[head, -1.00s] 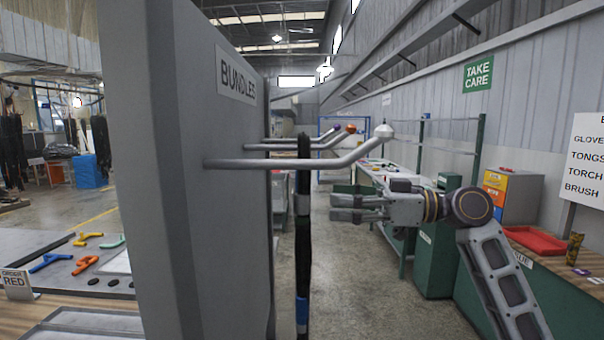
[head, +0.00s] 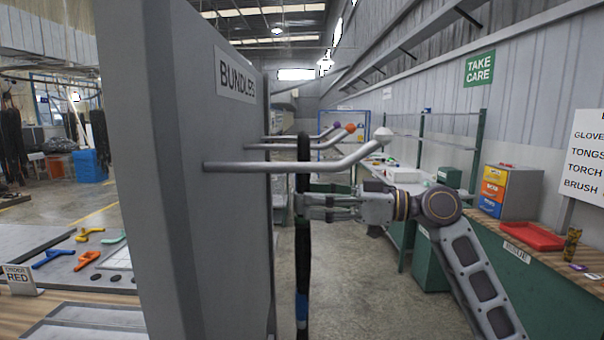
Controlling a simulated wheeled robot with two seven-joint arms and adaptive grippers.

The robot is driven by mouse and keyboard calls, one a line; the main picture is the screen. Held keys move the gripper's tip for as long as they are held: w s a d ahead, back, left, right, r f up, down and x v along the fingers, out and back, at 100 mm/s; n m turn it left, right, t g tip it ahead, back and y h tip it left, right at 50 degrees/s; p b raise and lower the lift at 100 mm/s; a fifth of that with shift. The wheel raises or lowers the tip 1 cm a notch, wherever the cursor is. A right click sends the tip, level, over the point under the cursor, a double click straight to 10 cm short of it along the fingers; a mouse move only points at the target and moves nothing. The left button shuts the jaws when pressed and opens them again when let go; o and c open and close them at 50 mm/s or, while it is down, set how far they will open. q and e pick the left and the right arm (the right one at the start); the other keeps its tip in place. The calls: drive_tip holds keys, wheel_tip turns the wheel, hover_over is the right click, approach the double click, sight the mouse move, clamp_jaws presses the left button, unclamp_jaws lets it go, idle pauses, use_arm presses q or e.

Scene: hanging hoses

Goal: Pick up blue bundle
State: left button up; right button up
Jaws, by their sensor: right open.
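A black hose bundle (head: 303,255) with a blue band (head: 302,308) low on it hangs from the front peg (head: 270,167), which ends in a white tip (head: 383,134). My right gripper (head: 302,204) comes in from the right just below the peg. It is open, and its fingertips overlap the upper part of the hose. I cannot tell whether the fingers touch it. My left gripper is not in view.
The pegs stick out of a grey panel with a BUNDLES sign (head: 235,76). Two pegs behind have an orange tip (head: 350,128) and a purple tip (head: 337,125). A bench with a red tray (head: 533,237) stands right. Floor below the hose is clear.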

sight(301, 198)
drive_tip(key=shift+w+a+p, duration=0.2)
drive_tip(key=shift+a+p, duration=0.1)
drive_tip(key=shift+a, duration=0.65)
drive_tip(key=shift+w+a+p, duration=0.2)
drive_tip(key=shift+a+p, duration=0.05)
drive_tip(key=shift+a, duration=0.7)
drive_tip(key=shift+f, duration=0.1)
drive_tip(key=shift+c, duration=0.4)
clamp_jaws()
